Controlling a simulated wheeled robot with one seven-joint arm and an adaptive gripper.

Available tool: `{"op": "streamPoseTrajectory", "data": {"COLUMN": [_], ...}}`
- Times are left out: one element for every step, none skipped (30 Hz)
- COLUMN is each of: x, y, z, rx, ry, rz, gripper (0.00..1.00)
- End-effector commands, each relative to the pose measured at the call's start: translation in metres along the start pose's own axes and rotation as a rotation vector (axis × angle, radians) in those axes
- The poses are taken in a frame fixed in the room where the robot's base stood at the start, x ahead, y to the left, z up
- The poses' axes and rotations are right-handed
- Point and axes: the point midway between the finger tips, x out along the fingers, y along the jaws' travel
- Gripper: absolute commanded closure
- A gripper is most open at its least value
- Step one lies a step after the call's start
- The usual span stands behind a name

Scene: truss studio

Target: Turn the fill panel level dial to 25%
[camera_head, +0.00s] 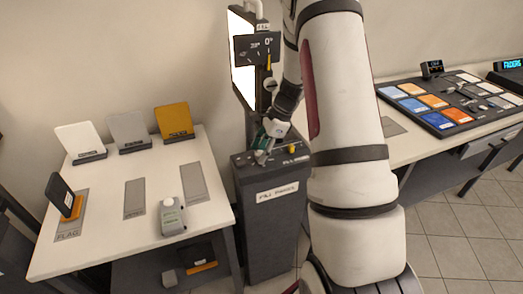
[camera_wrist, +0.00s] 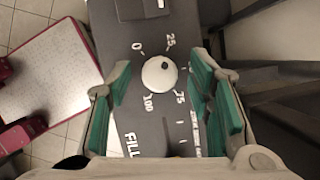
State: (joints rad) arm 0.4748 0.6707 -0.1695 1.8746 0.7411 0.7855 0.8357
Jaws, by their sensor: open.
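The fill panel level dial (camera_wrist: 160,77) is a round white knob on the dark panel face in the wrist view. Its small dark dot lies at the knob's upper right, roughly toward the printed 25. Labels 0, 25, 75 and 100 show around it; the 50 label is not readable. My gripper (camera_wrist: 162,72) is open, with one teal-padded finger on each side of the knob and visible gaps between. In the head view my gripper (camera_head: 264,143) is over the top of the fill panel pedestal (camera_head: 267,228); the dial is hidden there.
A white table (camera_head: 105,235) with upright cards and a grey handheld device (camera_head: 172,215) stands left of the pedestal. A lit screen (camera_head: 243,60) on a post rises behind it. A console with coloured pads (camera_head: 430,100) sits on the right-hand table.

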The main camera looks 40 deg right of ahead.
Motion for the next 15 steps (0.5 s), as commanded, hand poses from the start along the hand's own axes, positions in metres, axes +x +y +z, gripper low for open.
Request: {"op": "streamPoseTrajectory", "data": {"x": [-0.003,-0.005,-0.010,-0.014,-0.018,-0.026,-0.031,-0.038,-0.046,-0.053,-0.059,-0.067,-0.073,-0.079,-0.086], "y": [0.000,-0.001,-0.001,-0.001,-0.001,-0.001,-0.001,-0.002,-0.001,-0.001,-0.001,-0.001,-0.001,-0.001,-0.001], "z": [0.000,0.000,0.000,0.000,0.000,0.000,0.000,0.000,0.000,0.000,0.000,0.000,0.000,0.000,0.000], "rx": [0.000,0.000,0.000,-0.001,-0.001,-0.001,-0.001,-0.001,-0.002,-0.001,-0.001,-0.001,-0.001,-0.002,-0.001], "ry": [0.000,0.000,0.000,0.001,0.002,0.001,0.001,0.001,0.002,0.002,0.001,0.001,0.001,0.002,0.001], "rz": [-0.001,-0.002,-0.002,-0.003,-0.004,-0.004,-0.005,-0.006,-0.006,-0.006,-0.006,-0.006,-0.004,-0.005,-0.005], "gripper": [0.53,0.53,0.53,0.53,0.53,0.53,0.53,0.53,0.53,0.53,0.53,0.53,0.53,0.53,0.53]}}
